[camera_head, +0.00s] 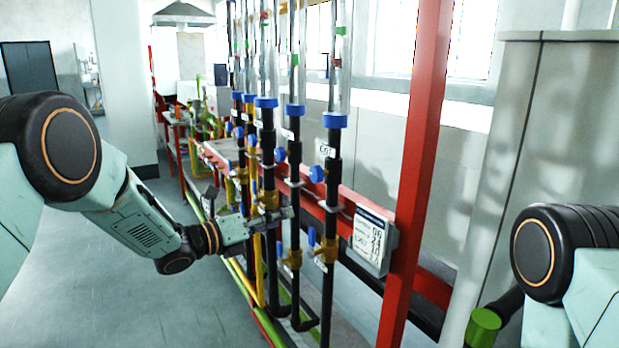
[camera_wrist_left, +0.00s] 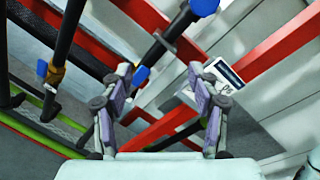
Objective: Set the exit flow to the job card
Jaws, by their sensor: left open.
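The job card (camera_head: 372,238) is a white printed panel on the red rail at the right; its figures are too small to read surely. A corner of it shows in the left wrist view (camera_wrist_left: 224,73). The rightmost black pipe carries a white label reading EXIT (camera_head: 326,150), a blue collar (camera_head: 335,120) under a clear tube, and a brass valve (camera_head: 326,251) with a blue handle (camera_head: 311,237). My left gripper (camera_head: 288,214) is open beside the pipes, left of the exit valve. In the left wrist view its fingers (camera_wrist_left: 160,98) stand apart, with a blue handle (camera_wrist_left: 141,75) beyond them.
Several similar pipes with clear tubes (camera_head: 296,60) stand left of the exit pipe. A red post (camera_head: 415,170) rises right of the card. A large grey cylinder (camera_head: 540,130) stands further right. The grey floor (camera_head: 130,290) at lower left is clear.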

